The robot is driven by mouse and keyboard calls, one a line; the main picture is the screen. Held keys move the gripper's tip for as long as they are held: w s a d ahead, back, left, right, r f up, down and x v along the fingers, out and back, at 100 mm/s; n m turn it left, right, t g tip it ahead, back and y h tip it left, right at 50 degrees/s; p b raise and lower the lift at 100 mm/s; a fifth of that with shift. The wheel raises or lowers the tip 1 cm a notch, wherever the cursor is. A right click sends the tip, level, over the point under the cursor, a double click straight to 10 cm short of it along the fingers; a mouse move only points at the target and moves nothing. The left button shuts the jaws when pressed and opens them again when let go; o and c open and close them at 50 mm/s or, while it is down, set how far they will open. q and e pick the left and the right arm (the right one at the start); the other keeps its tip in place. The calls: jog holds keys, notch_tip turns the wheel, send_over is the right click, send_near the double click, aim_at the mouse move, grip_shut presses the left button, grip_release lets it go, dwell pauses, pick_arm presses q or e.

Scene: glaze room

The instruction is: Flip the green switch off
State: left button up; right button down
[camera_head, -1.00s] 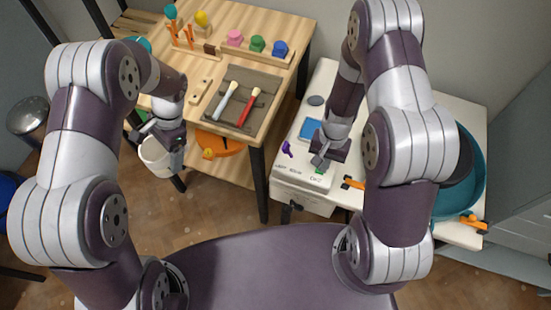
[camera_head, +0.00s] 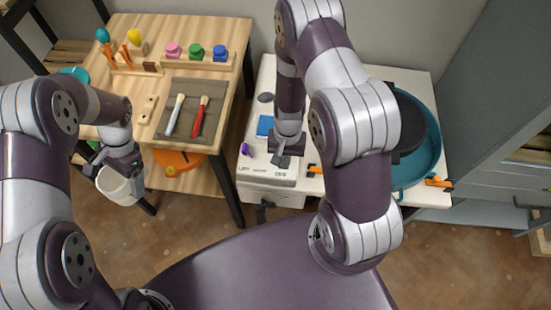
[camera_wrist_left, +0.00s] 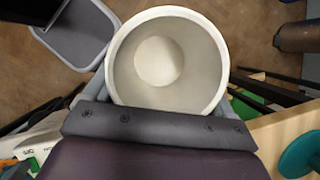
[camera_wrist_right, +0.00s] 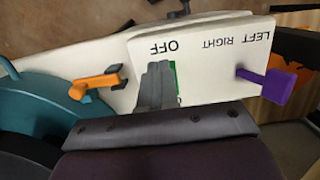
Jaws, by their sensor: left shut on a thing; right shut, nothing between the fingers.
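The green switch (camera_wrist_right: 174,78) shows only as a green sliver in the right wrist view, beside the OFF label on the cream control box (camera_wrist_right: 205,90). My right gripper (camera_wrist_right: 160,70) is shut and empty, with its fingers right over the switch and hiding most of it. I cannot tell whether they touch it, nor which way it is set. In the head view my right gripper (camera_head: 283,160) is at the front of the box and the switch is hidden. My left gripper (camera_head: 118,165) is shut on a white bucket (camera_head: 117,187), which looks empty in the left wrist view (camera_wrist_left: 200,75).
A purple lever (camera_wrist_right: 268,88) is by the LEFT and RIGHT labels. An orange part (camera_wrist_right: 95,82) is on the switch's other side. A teal basin (camera_head: 428,160) with a black disc is at right. A wooden table (camera_head: 228,105) with brushes and coloured pots is at left.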

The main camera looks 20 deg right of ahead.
pick_arm(q)
jog(key=shift+r+p, duration=0.35)
jog(key=shift+r, duration=0.1)
pick_arm(e)
jog(key=shift+w+d+r, duration=0.25)
jog(key=shift+w+d, duration=0.1)
jog(key=shift+w, duration=0.2)
pick_arm(q)
jog(key=shift+r, duration=0.2)
pick_arm(e)
jog(key=shift+r, duration=0.2)
pick_arm(q)
jog(key=r+p, duration=0.4)
jog(key=p, duration=0.1)
jog(key=shift+s+r, duration=0.2)
jog(key=shift+r, duration=0.1)
pick_arm(e)
notch_tip(320, 180, up, 5)
jog(key=shift+s+a, duration=0.15)
pick_arm(q)
jog(key=shift+s+a+f+b, duration=0.15)
jog(key=shift+s+f+b, duration=0.05)
jog(key=shift+f+b, duration=0.5)
jog(key=shift+w+f, duration=0.1)
jog(key=shift+w, duration=0.05)
pick_arm(e)
notch_tip(320, 180, up, 8)
jog(key=s+a, duration=0.1)
jog(key=shift+s+r, duration=0.2)
jog(key=shift+s, duration=0.15)
